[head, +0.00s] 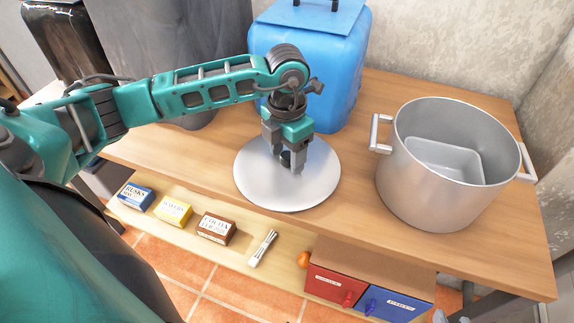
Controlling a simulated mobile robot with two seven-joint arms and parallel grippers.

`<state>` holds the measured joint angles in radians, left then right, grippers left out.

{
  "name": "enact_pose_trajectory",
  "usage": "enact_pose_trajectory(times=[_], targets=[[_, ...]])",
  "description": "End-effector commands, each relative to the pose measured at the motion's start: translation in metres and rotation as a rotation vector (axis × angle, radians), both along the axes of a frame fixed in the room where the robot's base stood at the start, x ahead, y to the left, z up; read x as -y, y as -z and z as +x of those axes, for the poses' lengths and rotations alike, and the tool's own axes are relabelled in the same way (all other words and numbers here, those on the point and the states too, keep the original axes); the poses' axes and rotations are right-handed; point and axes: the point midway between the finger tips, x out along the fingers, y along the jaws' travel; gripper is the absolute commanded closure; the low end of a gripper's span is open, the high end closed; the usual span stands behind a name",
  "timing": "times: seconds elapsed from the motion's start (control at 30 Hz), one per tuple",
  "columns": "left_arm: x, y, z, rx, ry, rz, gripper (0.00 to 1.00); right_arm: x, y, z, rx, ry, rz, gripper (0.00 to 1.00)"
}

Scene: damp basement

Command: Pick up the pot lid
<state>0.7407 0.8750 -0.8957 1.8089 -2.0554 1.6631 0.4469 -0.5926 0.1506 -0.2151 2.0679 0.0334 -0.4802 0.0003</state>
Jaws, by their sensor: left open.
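The pot lid (262,190) is a round, silvery disc lying on the wooden table, left of the pot. A dark knob (286,158) shows at its middle, partly hidden by my gripper. My left gripper (284,167) points down over the lid's middle, with its open fingers at the knob. I cannot tell whether the fingers touch the knob. The large metal pot (430,205) stands open to the right, with a grey rectangular container (442,158) inside it.
A blue lidded container (310,60) stands close behind the lid. A lower shelf (195,243) holds several small boxes, a white bundle (263,248), and red (330,287) and blue drawers (395,304). The wall rises behind the table.

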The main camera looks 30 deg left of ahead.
Motion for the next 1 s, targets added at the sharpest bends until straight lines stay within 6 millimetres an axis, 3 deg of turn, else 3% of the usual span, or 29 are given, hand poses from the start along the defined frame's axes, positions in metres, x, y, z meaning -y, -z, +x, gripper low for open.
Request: enact_pose_trajectory(times=[0.17, 0.77, 1.0], targets=[[0.0, -0.0008, 0.0003, 0.001, 0.0, 0.0, 0.41, -0.001, -0.0012, 0.0003, 0.001, 0.001, 0.003, 0.63], [-0.0001, -0.0012, 0.0003, 0.001, 0.0, 0.001, 0.99, -0.0008, -0.0016, 0.0006, 0.005, 0.001, 0.003, 0.63], [-0.0001, -0.0017, 0.0006, 0.002, 0.0, 0.0, 1.0, -0.0006, -0.0016, 0.0007, 0.005, 0.001, 0.003, 0.63]])
